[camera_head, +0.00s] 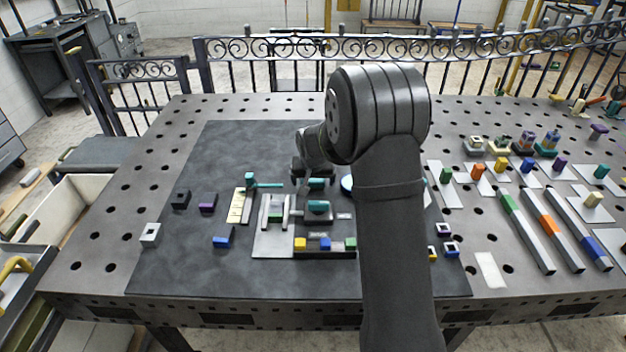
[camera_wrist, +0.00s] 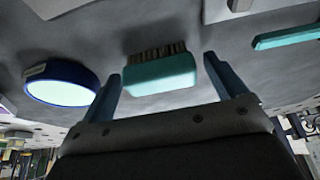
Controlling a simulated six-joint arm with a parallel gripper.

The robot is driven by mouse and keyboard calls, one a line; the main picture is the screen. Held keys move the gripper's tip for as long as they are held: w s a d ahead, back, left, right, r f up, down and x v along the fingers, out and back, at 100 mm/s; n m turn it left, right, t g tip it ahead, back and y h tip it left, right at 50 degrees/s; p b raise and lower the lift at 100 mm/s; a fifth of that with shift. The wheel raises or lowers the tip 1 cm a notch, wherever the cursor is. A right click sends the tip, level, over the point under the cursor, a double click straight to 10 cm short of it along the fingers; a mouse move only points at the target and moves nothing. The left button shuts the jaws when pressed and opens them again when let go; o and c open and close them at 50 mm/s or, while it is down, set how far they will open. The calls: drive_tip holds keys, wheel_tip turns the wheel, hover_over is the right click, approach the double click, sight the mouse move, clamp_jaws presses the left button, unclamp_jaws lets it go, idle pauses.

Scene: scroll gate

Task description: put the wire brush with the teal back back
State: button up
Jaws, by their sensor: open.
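The wire brush with the teal back (camera_wrist: 160,75) lies on the dark mat, its dark bristles toward the top of the wrist view. In the head view a teal block that looks like the same brush (camera_head: 317,183) shows beside my gripper (camera_head: 302,184), partly hidden by it. In the wrist view my gripper (camera_wrist: 161,70) is open, with one fingertip on either side of the brush and a small gap at each side. Whether the fingers are down at the brush's height, I cannot tell.
A blue-rimmed round thing (camera_wrist: 62,84) lies left of the brush in the wrist view, and a teal bar (camera_wrist: 286,37) lies to the right. Nearer are a second teal-topped block (camera_head: 318,207) and a grey plate with uprights (camera_head: 272,244).

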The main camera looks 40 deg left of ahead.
drive_tip(key=v, duration=1.2)
drive_tip(key=shift+r, duration=0.15)
drive_tip(key=x, duration=1.1)
drive_tip(key=shift+w+f, duration=0.1)
drive_tip(key=shift+f, duration=0.25)
drive_tip(key=shift+w+a+r, duration=0.1)
drive_tip(key=shift+a, duration=0.1)
drive_tip(key=shift+r, duration=1.75)
drive_tip(key=shift+d+f, duration=0.1)
